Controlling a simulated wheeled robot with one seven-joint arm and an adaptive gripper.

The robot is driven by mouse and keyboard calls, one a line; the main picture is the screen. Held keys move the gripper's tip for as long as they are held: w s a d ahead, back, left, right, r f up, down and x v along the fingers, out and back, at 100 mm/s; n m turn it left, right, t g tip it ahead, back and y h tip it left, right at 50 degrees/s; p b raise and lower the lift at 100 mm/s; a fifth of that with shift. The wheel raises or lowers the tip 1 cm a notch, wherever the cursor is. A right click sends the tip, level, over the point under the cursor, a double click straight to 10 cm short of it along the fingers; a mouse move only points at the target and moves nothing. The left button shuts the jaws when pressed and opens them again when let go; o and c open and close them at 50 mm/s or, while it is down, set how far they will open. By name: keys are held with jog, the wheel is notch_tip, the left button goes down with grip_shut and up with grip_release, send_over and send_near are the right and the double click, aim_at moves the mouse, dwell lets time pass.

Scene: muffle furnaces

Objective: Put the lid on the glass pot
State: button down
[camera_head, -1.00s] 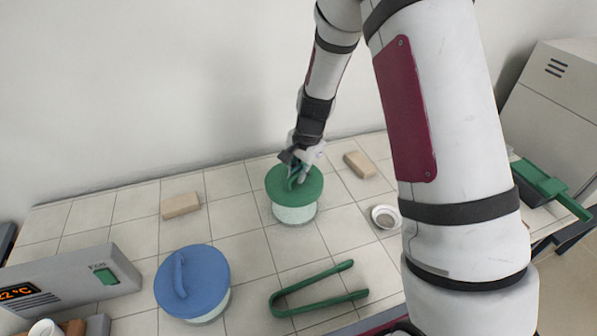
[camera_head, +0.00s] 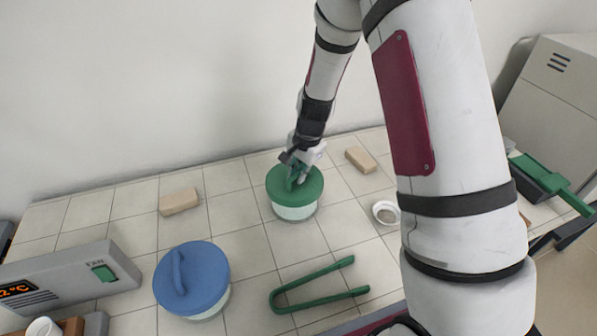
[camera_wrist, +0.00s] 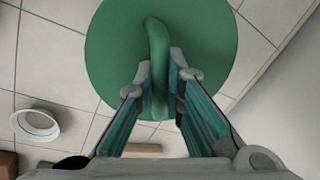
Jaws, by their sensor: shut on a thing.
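A green lid (camera_head: 308,192) with an upright handle sits level on the glass pot (camera_head: 294,213), covering its top. My gripper (camera_head: 297,178) is shut on the lid's handle from above. In the wrist view the lid (camera_wrist: 205,30) fills the upper middle, and the fingers (camera_wrist: 160,88) hold the handle (camera_wrist: 157,45) from both sides. Whether the rim is fully seated all around cannot be told, as the lid hides it. A second pot with a blue lid (camera_head: 205,272) stands at the front left.
Green tongs (camera_head: 318,302) lie at the front. A small white dish (camera_head: 385,213) is right of the pot; it also shows in the wrist view (camera_wrist: 36,125). Tan blocks (camera_head: 180,201) and (camera_head: 361,159) lie behind. A grey device (camera_head: 75,278) is at the left.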

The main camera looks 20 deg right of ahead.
jog(key=shift+f, duration=0.2)
jog(key=c, duration=1.6)
grip_release()
notch_tip(320, 180, up, 12)
jog(key=s+d, duration=0.1)
jog(key=s, duration=0.1)
jog(key=s+a+r+n+t, duration=0.2)
jog(key=s+r+n, duration=0.4)
jog(key=s+r, duration=0.7)
jog(key=s+r+n, duration=0.2)
jog(key=s+n, duration=0.1)
jog(key=s, duration=0.3)
jog(key=s+r+n+t+h, duration=0.1)
jog(key=s+r+n, duration=0.2)
jog(key=s, duration=0.4)
jog(key=shift+s+d, duration=0.15)
jog(key=shift+s, duration=0.15)
